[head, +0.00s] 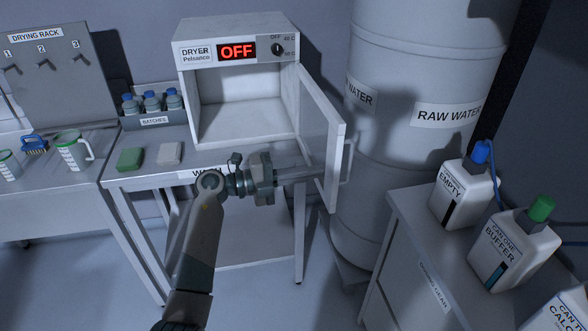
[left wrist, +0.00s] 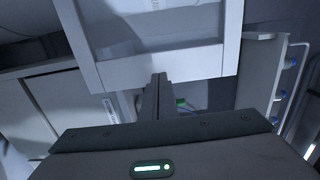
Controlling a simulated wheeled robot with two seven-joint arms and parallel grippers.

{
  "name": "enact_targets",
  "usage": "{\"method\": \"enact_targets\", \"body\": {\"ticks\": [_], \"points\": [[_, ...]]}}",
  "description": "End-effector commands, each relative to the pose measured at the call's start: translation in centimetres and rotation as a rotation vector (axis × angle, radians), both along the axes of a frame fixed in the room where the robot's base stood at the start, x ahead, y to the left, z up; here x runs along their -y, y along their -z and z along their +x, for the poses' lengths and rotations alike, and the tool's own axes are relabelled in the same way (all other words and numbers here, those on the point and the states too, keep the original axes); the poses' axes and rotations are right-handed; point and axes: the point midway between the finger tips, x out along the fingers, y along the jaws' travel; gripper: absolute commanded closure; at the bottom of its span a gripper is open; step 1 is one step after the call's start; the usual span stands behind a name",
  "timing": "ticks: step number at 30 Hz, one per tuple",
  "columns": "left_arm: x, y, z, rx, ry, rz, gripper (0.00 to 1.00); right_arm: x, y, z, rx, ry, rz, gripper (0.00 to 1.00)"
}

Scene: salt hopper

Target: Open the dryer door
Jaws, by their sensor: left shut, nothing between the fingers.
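The dryer (head: 235,50) is a white box on the bench with a red "OFF" display and a dial. Its door (head: 322,130) stands wide open, swung out on the right side, so the empty chamber shows. The door has a pale window in a white frame, and its handle (head: 347,160) is on the outer, right-hand face. My left gripper (head: 312,173) is shut and empty, its fingertips at the inner side of the door's lower part. In the left wrist view the shut fingers (left wrist: 160,92) reach up to the door frame (left wrist: 160,70); contact cannot be told. My right gripper is not in view.
A large grey raw water tank (head: 420,70) stands right of the door. Bottles in a batches tray (head: 155,121), a green block (head: 130,159) and a white block (head: 170,153) are on the bench. White cans (head: 464,193) stand on the cabinet at right.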

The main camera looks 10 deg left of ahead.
Motion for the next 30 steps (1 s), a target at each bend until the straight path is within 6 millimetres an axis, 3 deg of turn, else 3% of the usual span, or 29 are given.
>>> {"method": "enact_targets", "body": {"ticks": [6,20,23,30], "points": [[1.2,0.0,0.5,-0.001,-0.001,0.0,1.0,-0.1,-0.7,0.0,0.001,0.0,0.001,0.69],[1.8,0.1,0.6,0.0,0.0,0.001,1.0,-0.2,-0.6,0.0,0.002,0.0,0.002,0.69],[3.1,0.0,1.0,0.0,0.002,0.0,1.0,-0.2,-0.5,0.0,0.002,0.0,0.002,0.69],[8.5,0.2,2.7,-0.001,0.003,0.0,1.0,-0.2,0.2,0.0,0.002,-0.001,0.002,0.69]]}}
